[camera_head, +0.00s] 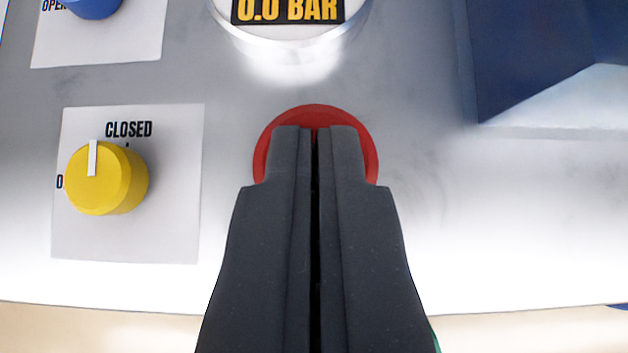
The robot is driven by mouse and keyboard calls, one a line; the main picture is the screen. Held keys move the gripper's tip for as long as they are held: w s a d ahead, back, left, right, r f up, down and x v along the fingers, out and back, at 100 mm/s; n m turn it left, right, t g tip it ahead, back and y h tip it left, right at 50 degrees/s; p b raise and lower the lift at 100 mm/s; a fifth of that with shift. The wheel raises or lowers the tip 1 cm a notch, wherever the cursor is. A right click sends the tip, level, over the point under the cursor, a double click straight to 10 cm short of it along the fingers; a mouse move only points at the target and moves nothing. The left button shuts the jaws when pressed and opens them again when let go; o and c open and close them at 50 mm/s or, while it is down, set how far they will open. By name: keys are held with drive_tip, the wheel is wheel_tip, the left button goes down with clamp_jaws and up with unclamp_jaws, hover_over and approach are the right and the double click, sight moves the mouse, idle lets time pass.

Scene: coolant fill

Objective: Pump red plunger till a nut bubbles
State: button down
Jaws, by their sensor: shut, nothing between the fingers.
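The red plunger (316,113) shows as a round red disc on the grey metal panel, at the middle of the view. My gripper (318,130) is shut and empty, its two dark fingers side by side. The fingertips lie over the plunger and hide its middle and lower part. I cannot tell whether they touch it or how far it is pressed in. No nut is in view.
A gauge (288,12) above the plunger reads 0.0 BAR. A yellow knob (108,180) at left has its white pointer near CLOSED. A blue knob (94,5) is cut off at top left. A dark blue block (530,55) stands at upper right. The panel right of the plunger is clear.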

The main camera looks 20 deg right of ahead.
drive_tip(key=shift+s+f+b, duration=0.1)
drive_tip(key=shift+f+b, duration=0.35)
drive_tip(key=shift+f, duration=1)
drive_tip(key=shift+r, duration=0.5)
wheel_tip(320, 180, up, 4)
drive_tip(key=shift+a+p, duration=0.1)
drive_tip(key=shift+p, duration=0.45)
drive_tip(key=v, duration=0.9)
drive_tip(key=shift+s+p, duration=0.2)
drive_tip(key=shift+p, duration=0.15)
drive_tip(key=shift+r, duration=0.2)
wheel_tip(320, 180, up, 3)
drive_tip(key=p, duration=0.6)
drive_tip(key=shift+s+f, duration=0.1)
drive_tip(key=shift+f, duration=0.1)
